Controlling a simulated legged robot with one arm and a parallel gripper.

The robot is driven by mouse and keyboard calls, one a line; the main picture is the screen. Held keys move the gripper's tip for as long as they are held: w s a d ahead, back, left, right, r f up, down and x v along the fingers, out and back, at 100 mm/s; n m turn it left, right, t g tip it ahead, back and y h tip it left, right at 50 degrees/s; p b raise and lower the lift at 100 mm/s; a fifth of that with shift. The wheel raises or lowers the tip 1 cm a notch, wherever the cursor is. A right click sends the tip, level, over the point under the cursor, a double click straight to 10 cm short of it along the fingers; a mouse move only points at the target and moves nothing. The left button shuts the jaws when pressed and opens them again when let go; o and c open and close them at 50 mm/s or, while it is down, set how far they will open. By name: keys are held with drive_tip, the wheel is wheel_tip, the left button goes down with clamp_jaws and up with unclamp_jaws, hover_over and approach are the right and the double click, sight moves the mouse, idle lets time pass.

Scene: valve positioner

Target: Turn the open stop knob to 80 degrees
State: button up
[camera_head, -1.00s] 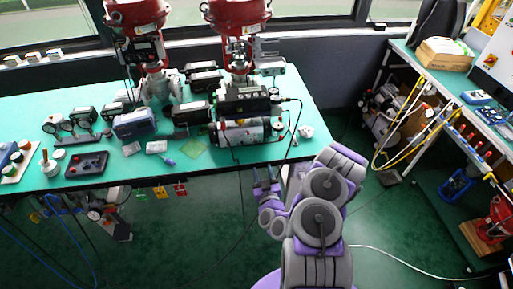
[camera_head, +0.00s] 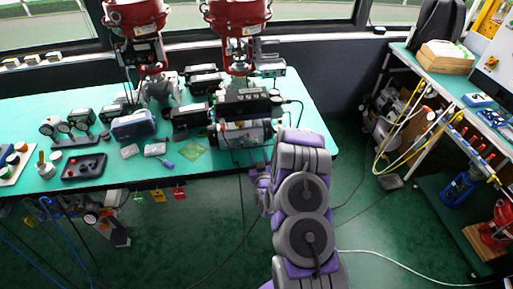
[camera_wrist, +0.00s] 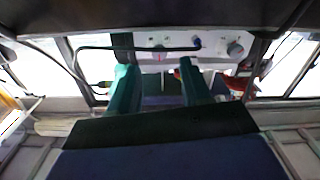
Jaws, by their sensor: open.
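The valve positioner assembly (camera_head: 245,103), with a black box above a silver cylinder, stands at the right end of the green table under a red actuator. The open stop knob cannot be told apart in the head view. In the wrist view a pale panel (camera_wrist: 165,38) lies beyond the fingers, with a small grey round knob (camera_wrist: 236,48) at its right and a dark bent tube across it. I cannot tell whether this is the open stop knob. My gripper (camera_wrist: 158,80) has its two green fingers apart, with nothing seen held between them. In the head view my arm hides most of it.
The green table (camera_head: 95,112) carries gauges, boxes and a black button panel (camera_head: 84,167) at the left. A second red actuator (camera_head: 137,14) stands left of the assembly. A shelf bench (camera_head: 472,112) is at the right. The floor between is mostly clear, with cables.

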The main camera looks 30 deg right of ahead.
sight(256, 144)
drive_tip(key=shift+b+x, duration=0.5)
drive_tip(key=shift+x, duration=1.85)
drive_tip(key=shift+c, duration=0.4)
clamp_jaws()
